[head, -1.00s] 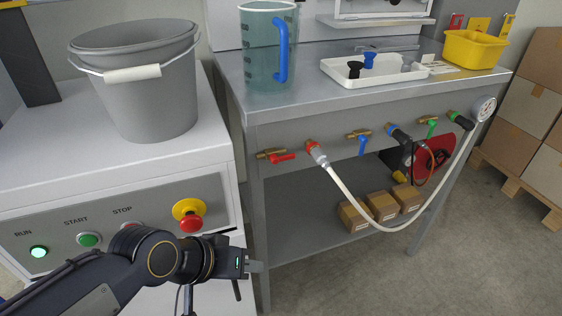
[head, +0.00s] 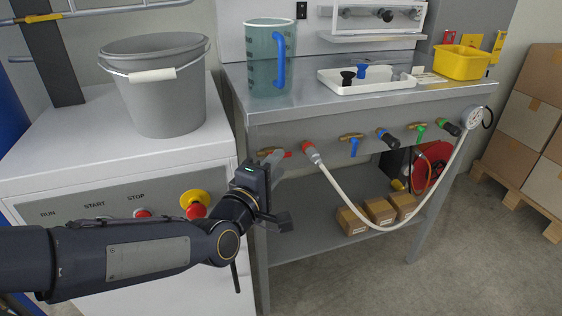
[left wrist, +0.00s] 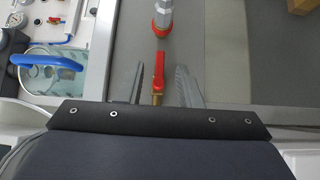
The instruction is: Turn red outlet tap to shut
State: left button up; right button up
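The red outlet tap is a brass valve with a red lever on the bench's front panel, at its left end. In the head view its red lever (head: 288,154) shows just past my left gripper (head: 279,160), which hides part of the tap. In the left wrist view the red lever (left wrist: 160,70) and brass body (left wrist: 157,99) lie between the two grey fingers of my left gripper (left wrist: 158,74). The fingers are apart, with a gap on each side of the lever. My right gripper is in neither view.
A hose with a red coupling (head: 310,149) sits just right of the tap. Blue (head: 354,147) and green (head: 420,133) taps are farther right. A measuring jug (head: 262,75) stands on the bench above. A grey bucket (head: 160,95) stands on the cabinet at left.

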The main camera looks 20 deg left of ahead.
pick_arm(q)
jog(key=w, duration=0.3)
jog(key=shift+w+d, duration=0.25)
jog(key=shift+d, duration=0.1)
grip_shut()
